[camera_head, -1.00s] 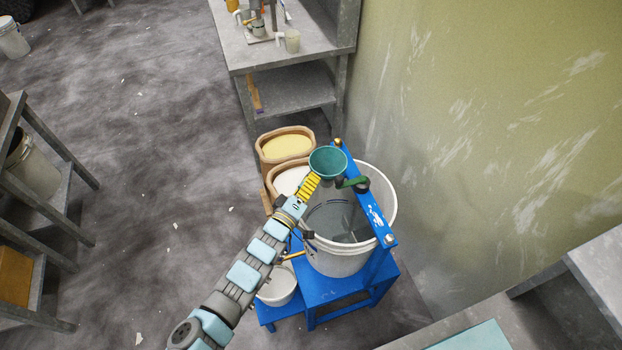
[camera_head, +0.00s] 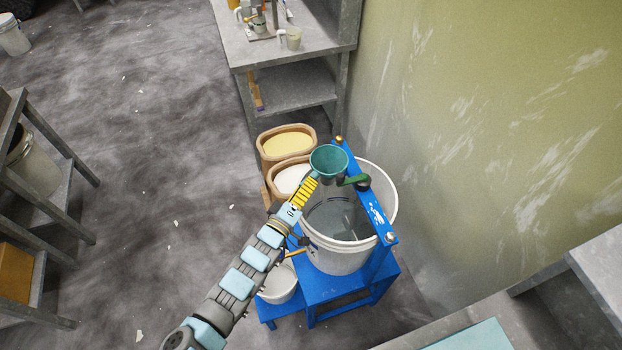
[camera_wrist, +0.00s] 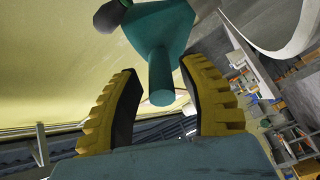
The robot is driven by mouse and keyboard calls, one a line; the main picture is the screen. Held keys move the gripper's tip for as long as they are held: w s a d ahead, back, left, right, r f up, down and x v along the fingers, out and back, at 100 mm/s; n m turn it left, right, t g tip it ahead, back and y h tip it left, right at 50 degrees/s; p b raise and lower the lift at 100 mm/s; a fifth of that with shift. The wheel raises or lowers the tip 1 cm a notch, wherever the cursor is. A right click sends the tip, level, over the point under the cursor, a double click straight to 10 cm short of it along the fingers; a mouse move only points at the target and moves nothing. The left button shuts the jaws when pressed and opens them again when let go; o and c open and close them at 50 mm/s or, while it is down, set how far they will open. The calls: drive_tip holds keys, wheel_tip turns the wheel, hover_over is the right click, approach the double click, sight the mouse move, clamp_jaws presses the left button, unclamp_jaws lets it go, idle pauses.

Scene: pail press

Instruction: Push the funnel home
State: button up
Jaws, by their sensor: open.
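The teal funnel (camera_head: 329,161) is at the far part of the blue press beam (camera_head: 375,208), above the white pail's rim. I cannot tell how deep it sits. In the wrist view the funnel (camera_wrist: 160,28) shows its cone, with its stem pointing toward my palm. My gripper (camera_head: 314,180) is just below and left of the funnel in the head view. In the wrist view my gripper (camera_wrist: 160,72) has its yellow ribbed fingers spread, one on each side of the stem. Gaps show on both sides of the stem. The white pail (camera_head: 340,262) stands under the beam.
A green handle (camera_head: 352,181) with a dark knob is at the beam, close to the funnel. Tan tubs with yellow (camera_head: 287,143) and white contents stand to the left. A small white bucket (camera_head: 278,287) is low at the front. The wall is close on the right.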

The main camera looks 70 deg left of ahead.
drive_tip(key=v, duration=0.9)
drive_tip(key=shift+s+d+f, duration=0.1)
drive_tip(key=shift+f, duration=0.05)
idle(0.4)
